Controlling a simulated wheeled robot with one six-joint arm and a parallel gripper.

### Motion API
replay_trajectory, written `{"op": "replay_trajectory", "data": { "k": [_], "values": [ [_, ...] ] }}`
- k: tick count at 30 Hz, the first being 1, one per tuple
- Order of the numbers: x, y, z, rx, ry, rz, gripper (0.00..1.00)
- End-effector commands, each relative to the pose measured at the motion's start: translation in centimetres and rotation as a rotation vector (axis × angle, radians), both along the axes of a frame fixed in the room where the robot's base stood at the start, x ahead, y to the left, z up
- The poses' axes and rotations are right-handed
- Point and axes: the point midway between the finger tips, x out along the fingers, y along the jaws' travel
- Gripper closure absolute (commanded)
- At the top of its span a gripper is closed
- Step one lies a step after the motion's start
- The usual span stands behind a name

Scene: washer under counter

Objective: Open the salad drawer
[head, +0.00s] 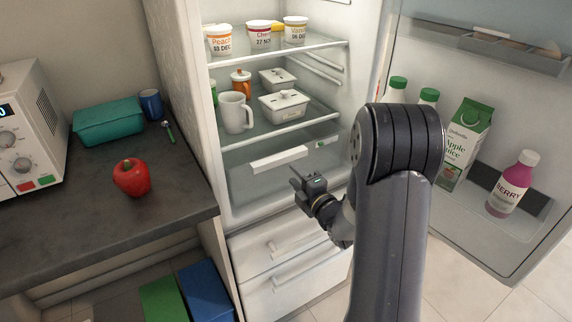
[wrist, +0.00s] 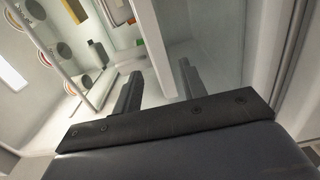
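The salad drawer (head: 258,186) is the clear bin at the bottom of the open fridge, below the lowest glass shelf. It appears pushed in. Its white bar handle (head: 278,159) runs across the upper front. My arm hides the fridge's right side in the head view.
The fridge door (head: 480,140) stands open at the right, holding bottles and a juice carton (head: 463,140). Shelves above hold tubs, a white mug (head: 235,112) and lidded boxes. Two white freezer drawers (head: 285,285) lie below. A counter (head: 100,215) with a red pepper (head: 131,178) is left.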

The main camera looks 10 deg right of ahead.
Motion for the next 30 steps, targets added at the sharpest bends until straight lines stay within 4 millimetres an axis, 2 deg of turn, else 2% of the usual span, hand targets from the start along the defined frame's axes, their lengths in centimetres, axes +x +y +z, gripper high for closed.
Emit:
{"op": "replay_trajectory", "data": {
  "k": [3,9,13,21,30],
  "values": [
    [2.2,0.8,0.1,0.0,0.0,0.002,0.6],
    [4.6,1.6,0.1,0.001,0.0,0.001,0.6],
    [5.3,1.8,0.0,0.002,0.002,-0.001,0.6],
    [5.4,1.8,0.0,0.002,0.002,-0.002,0.6],
    [5.4,1.8,0.0,0.002,0.002,-0.001,0.84]
  ]
}}
